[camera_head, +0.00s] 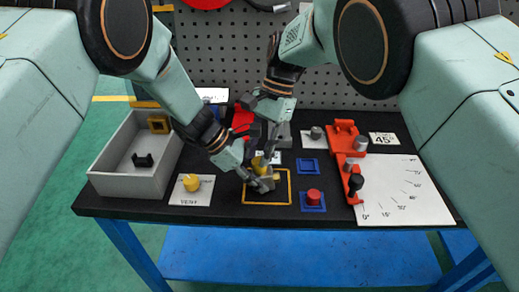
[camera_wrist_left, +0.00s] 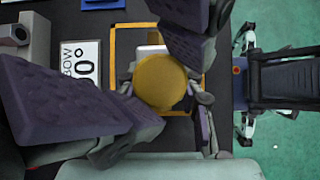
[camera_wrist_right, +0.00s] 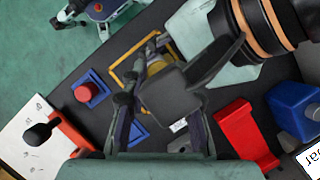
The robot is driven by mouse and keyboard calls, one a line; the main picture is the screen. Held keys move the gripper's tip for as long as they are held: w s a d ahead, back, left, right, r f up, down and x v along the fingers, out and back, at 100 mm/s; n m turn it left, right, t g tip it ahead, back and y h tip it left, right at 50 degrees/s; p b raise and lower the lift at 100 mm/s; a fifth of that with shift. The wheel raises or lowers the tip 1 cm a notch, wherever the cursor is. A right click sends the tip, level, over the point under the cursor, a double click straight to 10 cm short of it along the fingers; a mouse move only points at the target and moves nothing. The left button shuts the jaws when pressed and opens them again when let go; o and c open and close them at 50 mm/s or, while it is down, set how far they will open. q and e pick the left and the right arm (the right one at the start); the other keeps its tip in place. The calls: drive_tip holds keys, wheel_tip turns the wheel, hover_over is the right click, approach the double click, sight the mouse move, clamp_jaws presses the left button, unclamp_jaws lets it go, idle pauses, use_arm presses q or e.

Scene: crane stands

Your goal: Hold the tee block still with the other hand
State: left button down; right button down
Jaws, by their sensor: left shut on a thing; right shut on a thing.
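The tee block (camera_head: 277,177) appears as a small grey body inside the yellow outlined square on the black bench top, mostly hidden by my grippers. A round yellow part (camera_wrist_left: 160,82) sits on it; it shows in the head view (camera_head: 259,163). My left gripper (camera_head: 260,182) is low at the square, shut on the tee block as far as I can see. My right gripper (camera_head: 266,150) is just above and comes down from behind. It is shut on a dark grey piece (camera_wrist_right: 172,98) over the yellow part. The exact contacts are hidden.
A grey bin (camera_head: 110,177) stands at the left, beside a yellow knob (camera_head: 192,182) on a white card. A red cylinder (camera_head: 313,196) on a blue square, an orange fixture (camera_head: 346,160) and an angle chart (camera_head: 410,190) lie to the right. A pegboard (camera_head: 240,50) stands behind.

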drive_tip(key=shift+s+f, duration=0.1)
drive_tip(key=shift+f, duration=0.1)
drive_tip(key=n+h, duration=0.1)
drive_tip(key=n, duration=0.1)
drive_tip(key=n+g, duration=0.1)
drive_tip(key=n, duration=0.2)
drive_tip(key=shift+s+a+h, duration=0.1)
drive_tip(key=shift+s+h, duration=0.1)
drive_tip(key=shift+h, duration=0.2)
drive_tip(key=c, duration=2.1)
unclamp_jaws()
drive_tip(key=o, duration=0.7)
drive_tip(key=shift+c, duration=0.2)
drive_tip(key=shift+w+r, duration=0.1)
drive_tip(key=shift+c, duration=0.8)
